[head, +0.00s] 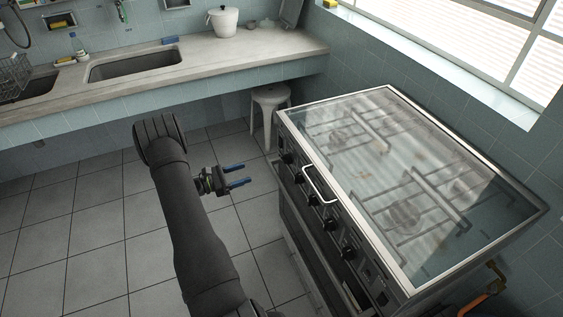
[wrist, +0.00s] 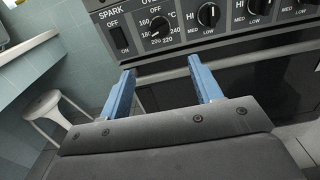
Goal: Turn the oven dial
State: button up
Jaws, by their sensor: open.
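The oven dial (wrist: 159,30) is a round black knob with a white pointer line. Temperature numbers and "OFF" are printed around it on the dark front panel. In the head view it appears to be the far-end knob (head: 287,157) on the stove (head: 312,222), small and hard to read there. My gripper (head: 247,174) has two blue fingers spread apart with nothing between them. It is in front of the far part of the panel, apart from it. In the wrist view my gripper (wrist: 160,67) points at the panel, with the dial above the gap between the fingertips.
A spark switch (wrist: 121,38) is left of the dial, and a burner knob (wrist: 208,14) is to its right. A white handle (head: 318,186) is on the stove's glass lid (head: 400,175). A white stool (head: 270,103) stands beyond the stove. The tiled floor left of it is clear.

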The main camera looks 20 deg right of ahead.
aim_at(282, 160)
jog(key=d, duration=1.6)
jog(key=shift+d, duration=0.2)
jog(key=shift+c, duration=0.5)
jog(key=c, duration=0.9)
jog(key=shift+m, duration=0.3)
jog(key=m, duration=2)
jog(key=shift+w+r, duration=0.1)
jog(key=shift+m, duration=0.3)
